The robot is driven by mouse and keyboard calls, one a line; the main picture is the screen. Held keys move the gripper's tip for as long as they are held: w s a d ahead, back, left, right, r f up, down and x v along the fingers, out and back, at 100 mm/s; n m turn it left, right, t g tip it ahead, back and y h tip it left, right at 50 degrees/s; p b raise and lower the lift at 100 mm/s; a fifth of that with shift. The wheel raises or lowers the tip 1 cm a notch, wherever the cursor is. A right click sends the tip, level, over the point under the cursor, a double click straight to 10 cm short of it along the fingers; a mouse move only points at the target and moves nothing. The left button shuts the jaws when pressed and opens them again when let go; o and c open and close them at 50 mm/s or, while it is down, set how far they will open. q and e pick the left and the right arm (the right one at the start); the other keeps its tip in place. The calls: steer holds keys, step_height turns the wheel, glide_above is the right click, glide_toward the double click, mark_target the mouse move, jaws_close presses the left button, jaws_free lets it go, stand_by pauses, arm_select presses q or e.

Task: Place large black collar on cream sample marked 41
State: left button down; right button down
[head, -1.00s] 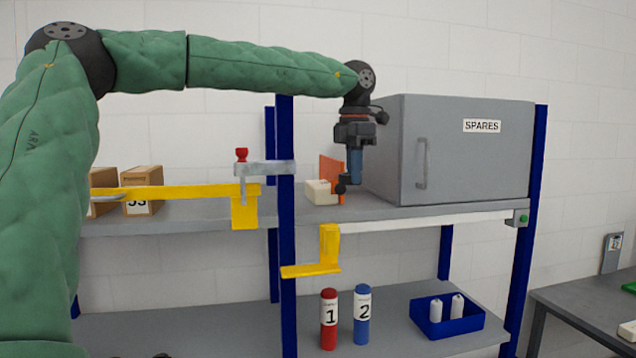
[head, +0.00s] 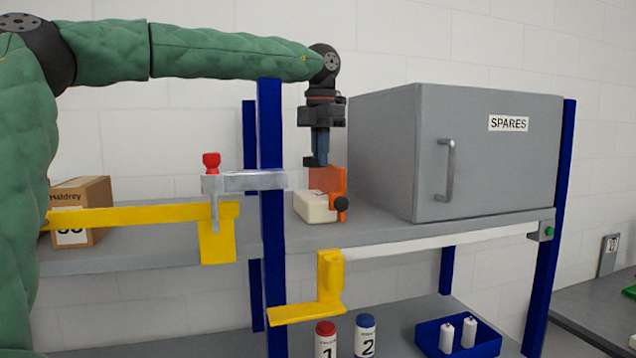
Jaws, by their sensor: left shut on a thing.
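My left gripper (head: 318,158) points down from the end of the green-sleeved arm, just left of the grey cabinet. It is shut on a small dark piece, seemingly the black collar (head: 312,161); the collar's shape is hard to make out. Below it, a cream block (head: 314,207) lies on the upper shelf, apart from the held piece. No number 41 can be read on it. My right gripper is not in view.
A grey SPARES cabinet (head: 480,160) stands close on the right. A blue post (head: 271,190), a metal clamp with red knob (head: 250,181) and yellow brackets (head: 330,285) edge the shelf. A cardboard box (head: 85,195) is at left; two numbered bottles and a blue bin (head: 470,340) are below.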

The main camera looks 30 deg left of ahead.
mark_target(319, 196)
arm_select(q)
steer(key=f, duration=0.1)
steer(key=a+f, duration=0.1)
steer(key=w+f, duration=0.1)
steer(key=f, duration=0.1)
steer(key=shift+w+a, duration=0.1)
steer(key=shift+a, duration=0.15)
steer(key=shift+s+d+f, duration=0.25)
steer(key=shift+d+f, duration=0.1)
steer(key=shift+f, duration=0.15)
steer(key=shift+s+d+f, duration=0.25)
steer(key=shift+d+f, duration=0.05)
steer(key=shift+f, duration=0.4)
steer(key=shift+w+a+f, duration=0.1)
steer(key=shift+w+a, duration=0.1)
steer(key=c, duration=2)
jaws_free()
steer(key=shift+w+a+f, duration=0.1)
steer(key=shift+a, duration=0.05)
steer(key=o, duration=0.4)
steer(key=shift+o, duration=0.3)
steer(key=shift+s+d, duration=0.2)
steer(key=shift+w+a+r, duration=0.1)
steer(key=shift+r, duration=0.3)
step_height(319, 196, up, 11)
steer(key=shift+r, duration=0.2)
